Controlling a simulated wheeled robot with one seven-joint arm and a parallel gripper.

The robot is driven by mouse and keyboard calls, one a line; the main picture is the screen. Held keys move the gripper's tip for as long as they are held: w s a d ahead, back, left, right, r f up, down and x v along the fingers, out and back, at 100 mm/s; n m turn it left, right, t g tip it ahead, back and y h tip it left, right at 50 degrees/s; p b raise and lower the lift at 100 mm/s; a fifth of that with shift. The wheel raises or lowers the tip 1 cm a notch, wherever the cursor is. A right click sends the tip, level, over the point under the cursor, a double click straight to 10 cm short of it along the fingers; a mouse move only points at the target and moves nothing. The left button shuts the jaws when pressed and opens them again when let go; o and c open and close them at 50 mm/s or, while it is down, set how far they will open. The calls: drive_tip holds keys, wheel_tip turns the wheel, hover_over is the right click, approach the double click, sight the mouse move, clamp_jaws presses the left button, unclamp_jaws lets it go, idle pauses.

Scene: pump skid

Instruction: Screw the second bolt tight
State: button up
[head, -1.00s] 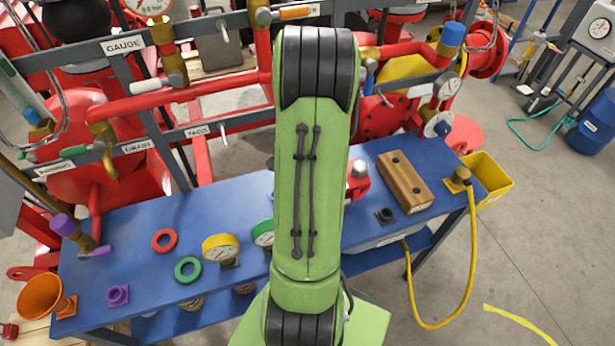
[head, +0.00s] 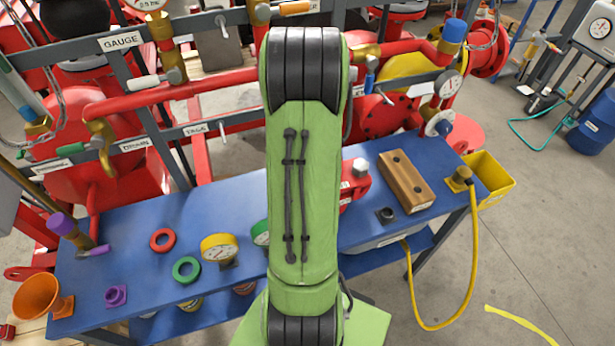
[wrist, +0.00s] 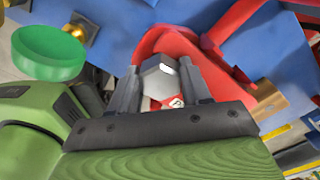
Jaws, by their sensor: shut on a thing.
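In the wrist view my gripper (wrist: 160,82) is shut on a grey hex bolt head (wrist: 158,70), with one finger on each side. The bolt is over a red part (wrist: 205,45) on the blue bench; how deep it sits cannot be seen. In the head view the red part (head: 352,190) shows just right of my arm, with a silver bolt head (head: 360,167) on its top. My gripper is hidden behind my arm there.
A wooden block (head: 407,184) with two dark holes stands right of the red part. A yellow gauge (head: 219,247), green ring (head: 186,269) and red ring (head: 163,240) lie on the blue bench (head: 130,225) to the left. Red pipes (head: 190,92) run behind.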

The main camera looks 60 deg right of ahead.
drive_tip(key=shift+m, duration=0.6)
drive_tip(key=o, duration=1.1)
drive_tip(key=shift+o, duration=0.2)
drive_tip(key=shift+r, duration=0.1)
